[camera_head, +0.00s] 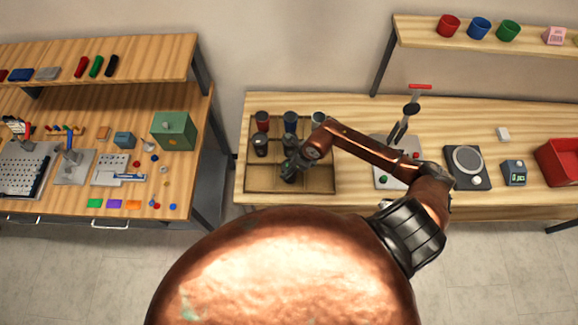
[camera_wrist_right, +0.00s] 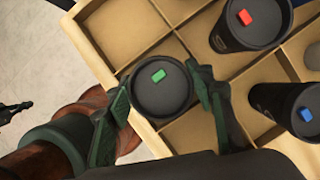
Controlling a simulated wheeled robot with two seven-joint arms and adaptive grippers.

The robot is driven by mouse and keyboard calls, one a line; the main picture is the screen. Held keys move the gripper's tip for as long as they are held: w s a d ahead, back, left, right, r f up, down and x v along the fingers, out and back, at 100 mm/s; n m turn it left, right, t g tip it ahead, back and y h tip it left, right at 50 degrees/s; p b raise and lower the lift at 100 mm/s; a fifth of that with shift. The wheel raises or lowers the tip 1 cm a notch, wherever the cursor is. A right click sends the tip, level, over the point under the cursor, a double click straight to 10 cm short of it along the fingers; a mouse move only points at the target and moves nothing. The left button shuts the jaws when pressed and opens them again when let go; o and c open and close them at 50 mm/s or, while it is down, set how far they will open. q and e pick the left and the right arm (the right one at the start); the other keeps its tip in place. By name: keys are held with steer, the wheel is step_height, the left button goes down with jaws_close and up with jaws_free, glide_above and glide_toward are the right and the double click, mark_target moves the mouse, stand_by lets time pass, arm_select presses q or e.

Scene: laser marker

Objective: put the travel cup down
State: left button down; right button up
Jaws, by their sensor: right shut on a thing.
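My right gripper (camera_head: 290,167) is shut on a dark travel cup (camera_head: 288,175) over the front part of the divided wooden crate (camera_head: 248,182). In the right wrist view, the two fingers of the gripper (camera_wrist_right: 164,92) press on either side of this cup (camera_wrist_right: 158,100), which has a dark round lid with a green tab. The cup looks about upright. Its base is hidden, so I cannot tell whether it touches the crate floor.
A cup with a red tab (camera_wrist_right: 245,30) and one with a blue tab (camera_wrist_right: 287,105) stand in nearby compartments. Other cups fill the crate's back row. Several compartments are empty (camera_wrist_right: 150,30). A machine with a red handle (camera_head: 420,87) stands right of the crate.

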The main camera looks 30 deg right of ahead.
steer(key=shift+f, duration=0.1)
steer(key=o, duration=0.7)
steer(key=shift+o, duration=0.2)
steer(key=b+v, duration=0.2)
steer(key=v, duration=1)
